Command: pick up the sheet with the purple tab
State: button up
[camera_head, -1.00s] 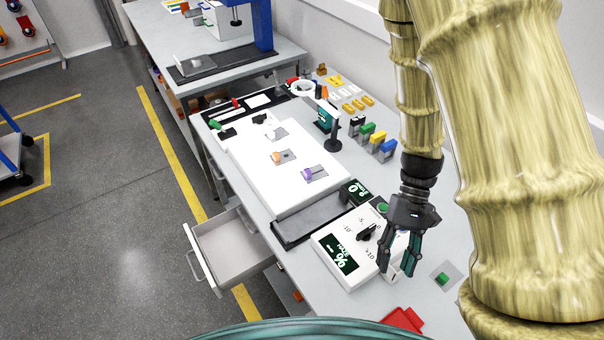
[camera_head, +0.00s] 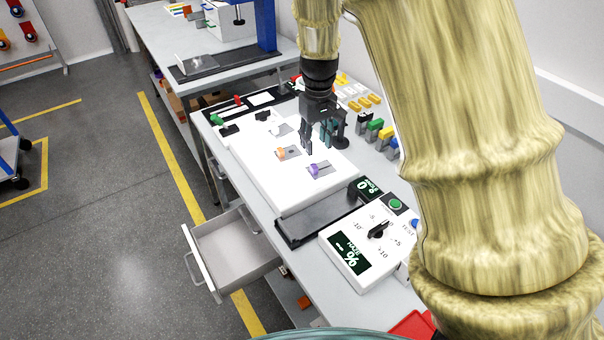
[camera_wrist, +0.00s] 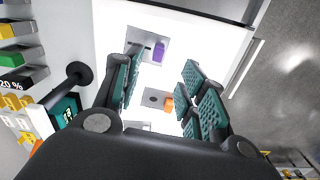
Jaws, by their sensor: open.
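The sheet with the purple tab (camera_head: 315,168) is a small grey square lying on the white light panel (camera_head: 290,198), nearest the panel's front end. In the wrist view its purple tab (camera_wrist: 158,51) stands beyond my fingers, near the top. My gripper (camera_head: 322,147) is open and empty above the panel, apart from the sheet. In the wrist view the sheet with the orange tab (camera_wrist: 168,104) shows between my fingers. It also lies behind the purple one in the head view (camera_head: 282,153).
A haze meter with a dial (camera_head: 352,262) and a dark tray (camera_head: 310,224) stand in front of the panel. A black stand (camera_wrist: 77,73) and coloured blocks (camera_head: 376,128) are along the right side. An open drawer (camera_head: 235,247) juts out at the left.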

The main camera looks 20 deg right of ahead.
jog(key=p, duration=0.1)
send_over(315, 167)
jog(key=f, duration=0.4)
jog(key=shift+w+a+f, duration=0.1)
jog(key=shift+w+a, duration=0.1)
jog(key=shift+s+d+f+p, duration=0.15)
jog(key=shift+f+p, duration=0.4)
jog(key=shift+f, duration=0.45)
jog(key=shift+d+f+p, duration=0.1)
jog(key=shift+f+p, duration=0.6)
jog(key=shift+f, duration=1.35)
jog(key=shift+c, duration=0.5)
grip_shut()
